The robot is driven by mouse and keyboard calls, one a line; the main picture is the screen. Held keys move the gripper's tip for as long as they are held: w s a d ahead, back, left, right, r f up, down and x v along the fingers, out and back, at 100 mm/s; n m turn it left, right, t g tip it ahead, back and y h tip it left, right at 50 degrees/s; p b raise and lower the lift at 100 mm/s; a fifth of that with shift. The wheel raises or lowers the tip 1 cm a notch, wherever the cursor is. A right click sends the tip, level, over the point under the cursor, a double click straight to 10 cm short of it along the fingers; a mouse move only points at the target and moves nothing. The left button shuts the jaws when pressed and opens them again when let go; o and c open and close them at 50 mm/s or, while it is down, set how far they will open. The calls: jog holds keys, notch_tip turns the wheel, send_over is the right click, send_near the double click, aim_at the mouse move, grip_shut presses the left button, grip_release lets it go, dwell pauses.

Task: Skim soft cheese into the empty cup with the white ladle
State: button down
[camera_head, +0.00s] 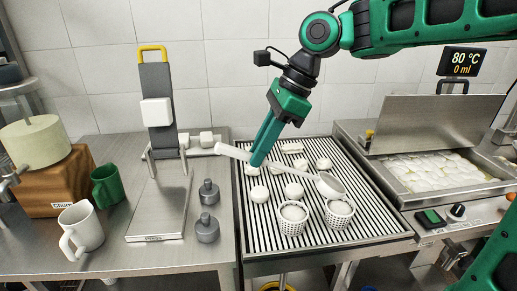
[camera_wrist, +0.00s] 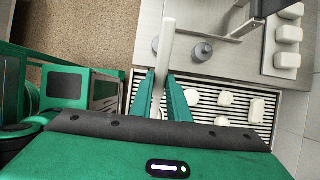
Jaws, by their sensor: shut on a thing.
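My gripper (camera_head: 256,160) is shut on the handle of the white ladle (camera_head: 236,152), above the slatted drain tray. The handle also shows between the fingers in the wrist view (camera_wrist: 166,50). The ladle's bowl (camera_head: 330,185) hangs at the right end, just above and behind the right perforated cup (camera_head: 339,213). A left perforated cup (camera_head: 292,219) stands beside it. Both cups are white and upright; I cannot tell clearly which is empty. The soft cheese (camera_head: 430,170) lies as white lumps in the open steel vat (camera_head: 440,199) at the right.
Several white cheese pieces (camera_head: 294,191) lie on the slatted tray (camera_head: 385,226). A raised steel lid (camera_head: 435,122) stands behind the vat. A display (camera_head: 462,62) reads 80 °C, 0 ml.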

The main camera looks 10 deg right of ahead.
jog(key=shift+a+f, duration=0.1)
jog(key=shift+f, duration=0.05)
jog(key=shift+s+a+f+h, duration=0.1)
jog(key=shift+a+f+h, duration=0.25)
jog(key=shift+f, duration=0.2)
jog(key=shift+w+a+f+h, duration=0.1)
jog(key=shift+a+f+h, duration=0.1)
jog(key=shift+f+h, duration=0.35)
jog(key=shift+s+a+f+h, duration=0.1)
jog(key=shift+a+f+h, duration=0.2)
jog(key=shift+f, duration=0.3)
jog(key=shift+a+f+h, duration=0.4)
jog(key=shift+f+h, duration=0.15)
jog(key=shift+f, duration=0.3)
jog(key=shift+a+f+h, duration=0.35)
jog(key=shift+f+h, duration=0.2)
jog(key=shift+f, duration=0.3)
